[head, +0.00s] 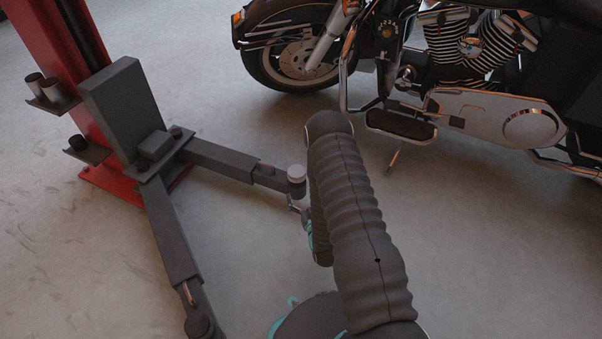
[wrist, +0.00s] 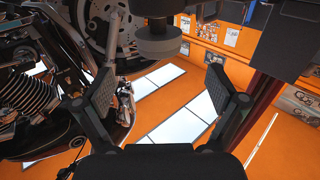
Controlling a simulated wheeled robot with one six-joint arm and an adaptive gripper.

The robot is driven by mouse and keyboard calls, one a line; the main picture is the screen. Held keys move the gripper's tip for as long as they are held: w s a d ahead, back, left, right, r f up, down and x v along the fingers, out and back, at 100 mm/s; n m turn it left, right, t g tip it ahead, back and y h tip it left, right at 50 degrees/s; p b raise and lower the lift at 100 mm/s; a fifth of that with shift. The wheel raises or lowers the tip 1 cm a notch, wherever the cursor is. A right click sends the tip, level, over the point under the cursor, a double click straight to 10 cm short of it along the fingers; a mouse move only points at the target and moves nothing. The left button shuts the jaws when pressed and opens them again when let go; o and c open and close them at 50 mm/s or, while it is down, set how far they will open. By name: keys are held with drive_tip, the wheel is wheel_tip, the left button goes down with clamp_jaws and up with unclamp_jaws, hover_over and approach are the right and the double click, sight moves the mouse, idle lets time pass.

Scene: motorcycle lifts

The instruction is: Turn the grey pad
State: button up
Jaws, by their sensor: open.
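The grey pad (head: 296,173) is a small, light, round cap on the end of the upper dark swing arm of the lift. In the wrist view a round grey pad (wrist: 159,42) shows at the top, beyond my fingertips and roughly midway between them. My gripper (wrist: 164,82) is open, with its two dark fingers spread wide and nothing between them. In the head view only a small part of my gripper (head: 299,206) shows, just below the pad; my arm hides the rest. I see no contact between fingers and pad.
The red lift post (head: 70,65) with its dark grey carriage stands at left. A second swing arm (head: 172,235) reaches toward the bottom. A motorcycle (head: 470,80) stands at the upper right, and its wheel is close in the wrist view. Open concrete floor (head: 70,270) lies around the lift.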

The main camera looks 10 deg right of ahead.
sight(297, 174)
drive_tip(key=w, duration=0.9)
drive_tip(key=shift+w+a, duration=0.3)
drive_tip(key=shift+w, duration=0.05)
